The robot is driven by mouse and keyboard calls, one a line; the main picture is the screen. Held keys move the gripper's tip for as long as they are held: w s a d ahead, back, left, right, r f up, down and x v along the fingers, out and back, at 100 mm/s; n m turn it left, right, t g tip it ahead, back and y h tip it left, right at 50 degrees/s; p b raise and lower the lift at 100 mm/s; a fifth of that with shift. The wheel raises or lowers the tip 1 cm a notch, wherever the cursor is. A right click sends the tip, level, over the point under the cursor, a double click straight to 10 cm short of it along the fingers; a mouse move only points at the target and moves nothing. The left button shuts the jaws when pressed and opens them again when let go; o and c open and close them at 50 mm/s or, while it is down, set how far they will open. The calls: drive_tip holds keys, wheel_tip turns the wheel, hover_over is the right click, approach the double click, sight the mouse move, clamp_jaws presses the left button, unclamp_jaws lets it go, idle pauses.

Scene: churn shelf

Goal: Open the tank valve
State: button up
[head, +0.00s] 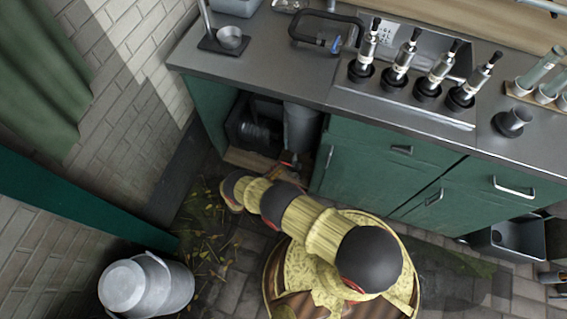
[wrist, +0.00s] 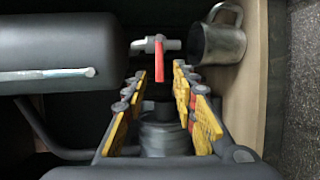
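The valve shows in the wrist view as a small silver body with a red lever handle (wrist: 159,60). The lever points down the picture, across the horizontal silver body (wrist: 150,44). A dark grey tank (wrist: 60,50) lies left of it. My gripper (wrist: 157,76) is open, its yellow-padded fingers on either side of the line to the lever. The lever shows between and beyond the fingertips; I cannot tell whether they touch. In the head view my gripper (head: 289,160) is at the opening of the green cabinet (head: 345,160), and the valve is not clear there.
A metal mug (wrist: 220,42) stands close right of the valve, by a wooden edge (wrist: 250,80). A grey cylinder (head: 301,126) is inside the cabinet. The counter (head: 270,60) with several tap handles is above. A milk churn (head: 170,283) stands on the floor at left.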

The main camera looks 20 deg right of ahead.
sight(284, 163)
drive_tip(key=shift+b+x, duration=0.35)
drive_tip(key=shift+x, duration=2.45)
drive_tip(key=c, duration=0.3)
drive_tip(key=c, duration=0.4)
drive_tip(key=shift+f, duration=0.1)
clamp_jaws()
